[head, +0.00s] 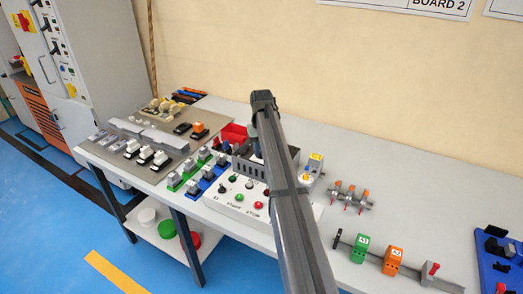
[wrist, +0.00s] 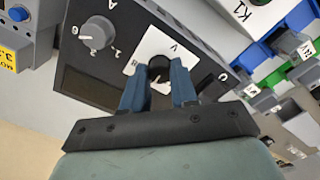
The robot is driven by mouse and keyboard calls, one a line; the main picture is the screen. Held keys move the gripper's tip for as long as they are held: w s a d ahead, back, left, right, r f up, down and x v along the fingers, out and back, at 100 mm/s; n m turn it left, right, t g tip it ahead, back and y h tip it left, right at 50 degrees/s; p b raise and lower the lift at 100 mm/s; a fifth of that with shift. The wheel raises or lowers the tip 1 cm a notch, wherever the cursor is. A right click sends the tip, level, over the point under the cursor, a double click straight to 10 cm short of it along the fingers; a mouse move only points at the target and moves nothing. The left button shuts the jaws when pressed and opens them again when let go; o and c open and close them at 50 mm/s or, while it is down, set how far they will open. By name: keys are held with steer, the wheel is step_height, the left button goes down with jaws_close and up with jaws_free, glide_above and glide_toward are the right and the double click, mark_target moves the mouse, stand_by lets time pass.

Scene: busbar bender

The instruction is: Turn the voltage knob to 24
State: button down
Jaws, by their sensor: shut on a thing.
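The voltage knob (wrist: 159,71) is dark and round, on a white plate marked V in the wrist view. My gripper (wrist: 160,88) has its two blue fingers on either side of the knob and is shut on it. The fingers hide part of the knob and its scale, so I cannot read the setting. The dark panel (wrist: 90,88) bears the knob. In the head view my arm covers most of the panel, and the gripper's fingertips and the knob are hidden there.
A grey knob (wrist: 97,33) marked A sits beside the V plate. A white control box (head: 225,207) with coloured buttons stands in front of the panel. Green and blue terminal blocks (head: 207,175) lie to the left. A rail with green and orange blocks (head: 393,260) lies at right.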

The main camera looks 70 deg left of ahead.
steer(key=c, duration=0.9)
jaws_free()
step_height(320, 180, up, 14)
steer(key=shift+f, duration=0.1)
stand_by(0.3)
